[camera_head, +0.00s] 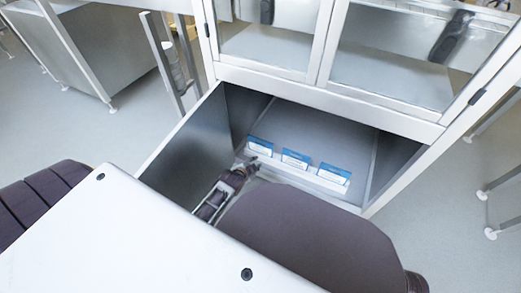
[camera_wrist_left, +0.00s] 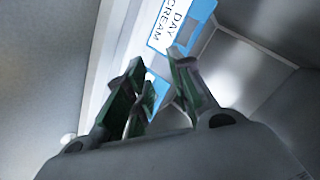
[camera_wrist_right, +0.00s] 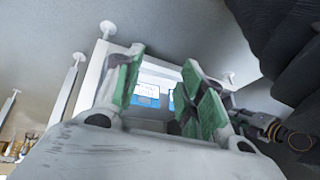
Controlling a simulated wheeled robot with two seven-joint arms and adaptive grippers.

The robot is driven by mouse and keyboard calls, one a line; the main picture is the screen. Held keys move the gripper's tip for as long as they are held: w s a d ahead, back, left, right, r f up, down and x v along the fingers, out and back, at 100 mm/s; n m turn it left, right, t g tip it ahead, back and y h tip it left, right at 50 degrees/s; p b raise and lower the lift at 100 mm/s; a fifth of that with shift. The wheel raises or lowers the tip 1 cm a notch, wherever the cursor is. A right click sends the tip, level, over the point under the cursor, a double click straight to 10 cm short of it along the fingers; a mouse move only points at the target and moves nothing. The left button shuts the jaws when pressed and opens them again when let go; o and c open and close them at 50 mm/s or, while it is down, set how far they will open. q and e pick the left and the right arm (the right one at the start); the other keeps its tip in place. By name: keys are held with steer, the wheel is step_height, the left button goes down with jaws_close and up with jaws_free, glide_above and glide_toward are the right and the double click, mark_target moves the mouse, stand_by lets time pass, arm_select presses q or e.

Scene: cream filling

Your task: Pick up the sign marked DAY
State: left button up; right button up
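Three blue-and-white signs stand in a row in an open drawer in the head view: a left one (camera_head: 261,146), a middle one (camera_head: 295,159) and a right one (camera_head: 334,174). Their text is too small to read there. In the left wrist view a sign reading DAY CREAM (camera_wrist_left: 172,22) lies just beyond the fingertips. My left gripper (camera_head: 250,166) is inside the drawer, close to the left sign; its fingers (camera_wrist_left: 153,62) are apart, with no clear grip on a sign. My right gripper (camera_wrist_right: 162,62) is open and empty, with signs (camera_wrist_right: 147,93) visible far beyond it.
The drawer's metal left wall (camera_head: 185,148) rises beside my left arm. A cabinet with glass doors (camera_head: 330,50) stands above the drawer. The drawer floor (camera_head: 325,130) behind the signs is clear. A metal bench (camera_head: 105,50) stands at the back left.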

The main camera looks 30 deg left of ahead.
arm_select(q)
steer(key=w+a+f+m+t, duration=0.4)
steer(key=f+m+t, duration=0.1)
steer(key=m+t, duration=0.2)
steer(key=shift+a+m, duration=0.2)
steer(key=shift+m, duration=0.3)
arm_select(e)
steer(key=a+f+t+y, duration=0.1)
steer(key=a+f+y, duration=0.1)
steer(key=a+f, duration=0.2)
steer(key=shift+s+a+f+m+t, duration=0.2)
steer(key=shift+s+m+t, duration=0.1)
steer(key=shift+s+t, duration=0.1)
arm_select(q)
steer(key=shift+w+r, duration=0.1)
arm_select(e)
steer(key=shift+w, duration=0.1)
